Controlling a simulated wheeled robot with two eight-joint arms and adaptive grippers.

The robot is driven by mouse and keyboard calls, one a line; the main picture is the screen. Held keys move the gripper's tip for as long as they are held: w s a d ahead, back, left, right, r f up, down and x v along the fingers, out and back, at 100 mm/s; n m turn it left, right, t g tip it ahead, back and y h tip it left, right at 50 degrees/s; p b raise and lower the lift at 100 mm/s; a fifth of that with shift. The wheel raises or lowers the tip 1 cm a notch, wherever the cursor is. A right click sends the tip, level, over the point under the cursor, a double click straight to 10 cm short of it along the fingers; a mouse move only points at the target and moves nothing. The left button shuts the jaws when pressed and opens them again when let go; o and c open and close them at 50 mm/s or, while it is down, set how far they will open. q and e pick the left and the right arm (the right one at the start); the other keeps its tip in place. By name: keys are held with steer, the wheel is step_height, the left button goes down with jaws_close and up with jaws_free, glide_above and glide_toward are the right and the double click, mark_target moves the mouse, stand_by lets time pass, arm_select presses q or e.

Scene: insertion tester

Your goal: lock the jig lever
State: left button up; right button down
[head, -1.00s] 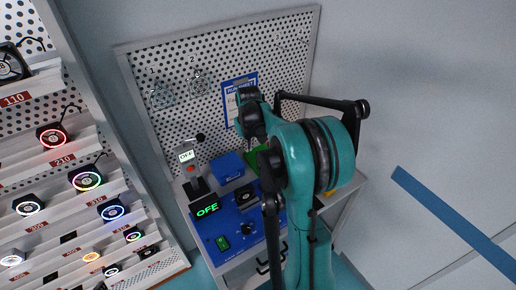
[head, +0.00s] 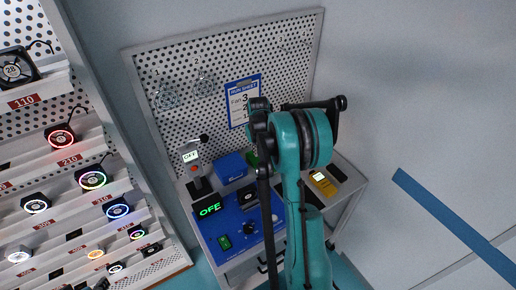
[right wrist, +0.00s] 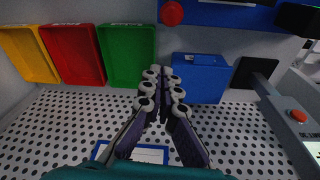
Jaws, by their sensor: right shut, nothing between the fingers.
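In the head view, a grey upright device (head: 192,164) with a small OFF display and a red button stands at the bench's left. A lever with a black ball knob (head: 203,138) sticks out at its top; I cannot tell whether this is the jig lever. A black fan (head: 247,195) sits on the blue tester panel (head: 232,226). My right gripper (head: 258,118) is above the bench, before the pegboard; its fingertips are partly hidden. The right wrist view shows its fingers (right wrist: 165,92) shut and empty, beside the grey device (right wrist: 293,115) with its orange-red button. My left gripper is not in view.
A blue box (right wrist: 200,78) and green (right wrist: 127,55), red (right wrist: 73,53) and yellow (right wrist: 28,55) bins stand along the pegboard (head: 180,125). Fan shelves (head: 70,215) fill the left.

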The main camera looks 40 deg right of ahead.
steer(key=s+f, duration=0.1)
steer(key=f, duration=0.1)
steer(key=s+f, duration=0.1)
steer(key=s, duration=0.1)
steer(key=shift+a+f, duration=0.35)
steer(key=shift+a, duration=0.05)
steer(key=shift+s+b, duration=0.2)
steer(key=shift+b, duration=0.1)
